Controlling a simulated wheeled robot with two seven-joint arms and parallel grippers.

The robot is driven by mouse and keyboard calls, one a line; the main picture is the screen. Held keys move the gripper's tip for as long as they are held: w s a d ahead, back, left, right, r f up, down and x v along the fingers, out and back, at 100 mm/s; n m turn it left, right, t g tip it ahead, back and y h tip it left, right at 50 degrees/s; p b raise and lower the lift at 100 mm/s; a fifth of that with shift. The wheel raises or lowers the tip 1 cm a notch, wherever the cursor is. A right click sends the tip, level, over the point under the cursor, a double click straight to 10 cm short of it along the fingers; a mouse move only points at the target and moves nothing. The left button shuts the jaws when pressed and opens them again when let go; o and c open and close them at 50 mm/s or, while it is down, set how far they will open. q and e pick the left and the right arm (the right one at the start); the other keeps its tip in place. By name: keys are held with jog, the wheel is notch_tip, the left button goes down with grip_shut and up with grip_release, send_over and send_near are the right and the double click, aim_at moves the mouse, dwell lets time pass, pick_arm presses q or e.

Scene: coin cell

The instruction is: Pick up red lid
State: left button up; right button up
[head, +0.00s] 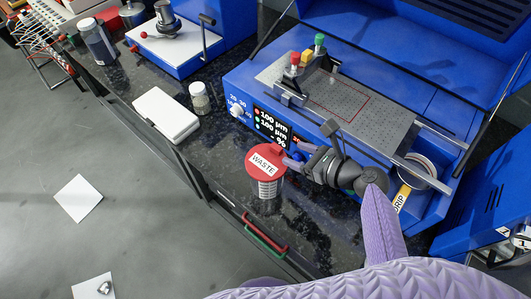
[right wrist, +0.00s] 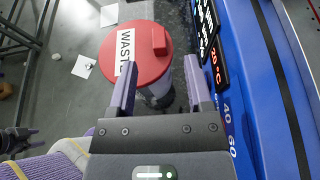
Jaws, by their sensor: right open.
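The red lid (head: 264,163) is a round disc with a white WASTE label and a small raised block handle. It sits on the clear waste jar (head: 268,188) near the front edge of the dark counter. In the right wrist view the red lid (right wrist: 136,54) lies just beyond the fingertips, with the handle (right wrist: 159,41) near its right side. My right gripper (head: 288,156) is at the right side of the lid in the head view. Its two fingers are spread with nothing between them in the right wrist view (right wrist: 160,85).
The blue machine (head: 250,95) with a lit display stands close behind the jar. A white box (head: 166,115) and a small glass vial (head: 200,98) stand to the left on the counter. A red handle bar (head: 265,234) juts from the counter front.

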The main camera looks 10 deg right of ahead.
aim_at(280, 149)
jog(key=b+x, duration=0.1)
jog(key=x, duration=0.1)
jog(key=b+x, duration=0.1)
jog(key=x, duration=0.2)
jog(key=shift+s+f, duration=0.1)
jog(key=shift+f, duration=0.2)
jog(key=shift+w+a+f, duration=0.1)
jog(key=shift+w+a, duration=0.1)
jog(key=shift+w, duration=0.05)
jog(key=shift+c, duration=0.6)
jog(key=c, duration=0.7)
pick_arm(q)
jog(key=shift+s+d+f, duration=0.1)
jog(key=shift+d+f, duration=0.05)
jog(key=shift+f, duration=0.4)
jog(key=shift+s+d+f, duration=0.1)
jog(key=shift+d+f, duration=0.05)
jog(key=shift+f, duration=0.4)
pick_arm(e)
grip_shut()
pick_arm(q)
jog(key=shift+a, duration=0.1)
